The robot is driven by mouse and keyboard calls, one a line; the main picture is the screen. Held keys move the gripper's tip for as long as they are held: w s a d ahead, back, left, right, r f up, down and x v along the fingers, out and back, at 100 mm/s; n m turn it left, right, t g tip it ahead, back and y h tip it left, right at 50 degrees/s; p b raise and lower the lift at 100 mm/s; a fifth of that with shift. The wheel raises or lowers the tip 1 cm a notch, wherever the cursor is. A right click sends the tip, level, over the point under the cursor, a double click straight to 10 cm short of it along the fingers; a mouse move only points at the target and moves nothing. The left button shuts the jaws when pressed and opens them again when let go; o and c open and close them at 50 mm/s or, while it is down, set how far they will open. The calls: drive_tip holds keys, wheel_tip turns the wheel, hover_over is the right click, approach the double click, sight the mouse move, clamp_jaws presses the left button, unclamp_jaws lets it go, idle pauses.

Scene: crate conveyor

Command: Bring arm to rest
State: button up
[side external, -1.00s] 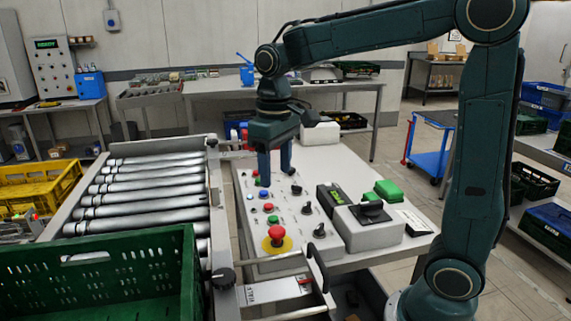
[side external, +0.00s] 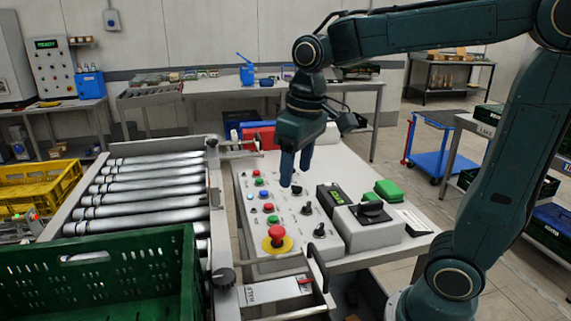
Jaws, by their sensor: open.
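My gripper (side external: 296,168) hangs fingers down over the back part of the white control table, above the right side of the button panel (side external: 255,225). Its fingers are blue and hold nothing that I can see. From this angle one finger partly covers the other. The panel carries green, red and blue buttons, black knobs and a red emergency stop (side external: 277,237) on a yellow ring. I cannot tell the exact gap between the fingertips and the panel.
A grey switch box (side external: 366,227) and green blocks (side external: 389,190) stand right of the panel. A roller conveyor (side external: 150,190) and a green crate (side external: 100,265) are at the left. Red and blue items (side external: 262,137) sit behind my gripper. Open air lies above the table.

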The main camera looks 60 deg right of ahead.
drive_tip(key=s+f+t, duration=0.1)
drive_tip(key=s+t, duration=0.3)
drive_tip(key=s, duration=0.8)
drive_tip(key=shift+a+f, duration=0.35)
drive_tip(key=shift+a, duration=0.05)
idle(0.4)
